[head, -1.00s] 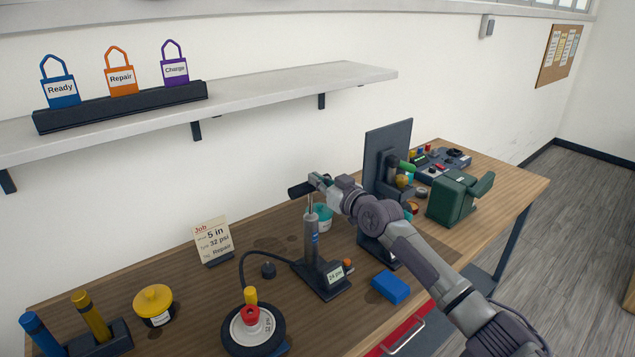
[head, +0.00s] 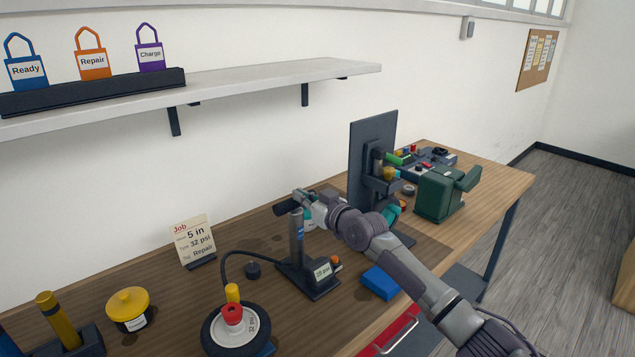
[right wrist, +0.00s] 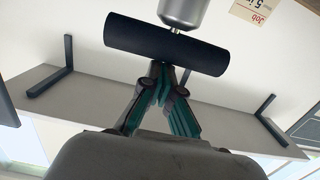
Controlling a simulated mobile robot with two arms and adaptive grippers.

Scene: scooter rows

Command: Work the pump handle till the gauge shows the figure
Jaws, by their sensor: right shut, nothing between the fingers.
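The floor pump (head: 297,238) stands upright on the bench, its black handle (head: 285,208) low, close above the barrel top. The handle crosses the right wrist view as a dark bar (right wrist: 200,53). My right gripper (right wrist: 160,68) is shut and empty, its fingertips against or very close to the handle's edge, not around it. In the head view it is at the handle's right end. The gauge (head: 322,271) on the pump base seems to read in the twenties of psi; its digits are small. The job card (head: 194,241) reads 5 in, 32 psi, Repair. My left gripper is out of view.
A hose runs from the pump to the wheel (head: 236,330) at the front. A blue block (head: 380,283) lies right of the pump. A dark upright stand (head: 368,160) and a green machine (head: 438,195) stand behind my right arm. A yellow-lidded pot (head: 128,308) is at left.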

